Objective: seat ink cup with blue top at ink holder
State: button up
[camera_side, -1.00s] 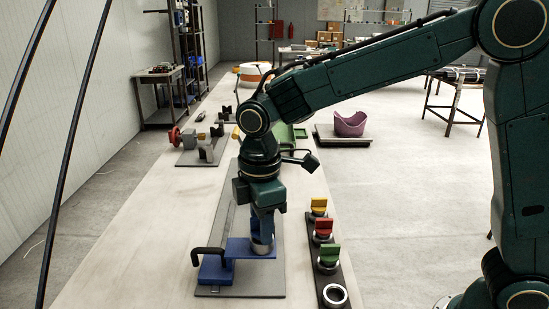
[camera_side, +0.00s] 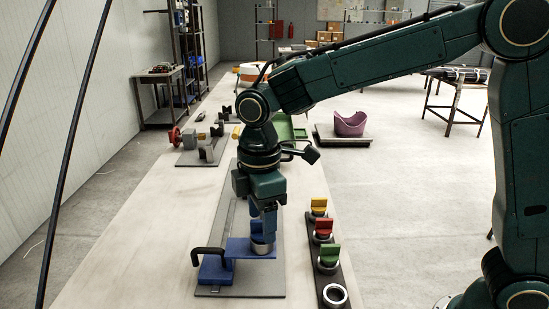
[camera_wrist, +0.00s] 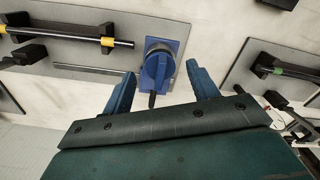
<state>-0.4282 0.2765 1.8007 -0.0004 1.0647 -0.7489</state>
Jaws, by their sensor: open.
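The ink cup with the blue top (camera_side: 256,228) stands upright at the right end of the blue ink holder (camera_side: 236,247), its silver lower ring showing at the plate. In the wrist view the round blue top (camera_wrist: 157,66) lies over the blue holder plate (camera_wrist: 168,44). My gripper (camera_side: 266,219) is open just above the cup, pointing down. In the wrist view its two fingers (camera_wrist: 162,88) are spread either side of the cup's near end, with a gap to it. How deep the cup sits in the holder cannot be told.
A black rack (camera_side: 322,272) on the right holds cups with yellow (camera_side: 319,204), red (camera_side: 323,227) and green (camera_side: 330,252) tops. Its front ring (camera_side: 334,295) is empty. A black handle (camera_side: 208,252) stands left of the holder.

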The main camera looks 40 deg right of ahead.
notch_tip(320, 180, up, 12)
dwell(0.5)
dwell(0.5)
jog(key=s+d+m+t, duration=0.3)
jog(key=s+d+m, duration=0.4)
jog(key=s+d, duration=0.35)
jog(key=s+d+f+m+t, duration=0.2)
jog(key=s+d+f+m, duration=0.3)
jog(key=s, duration=0.4)
jog(key=shift+s+d+f+m+t, duration=0.2)
jog(key=shift+s+d+m+t, duration=0.1)
jog(key=shift+d+m, duration=0.55)
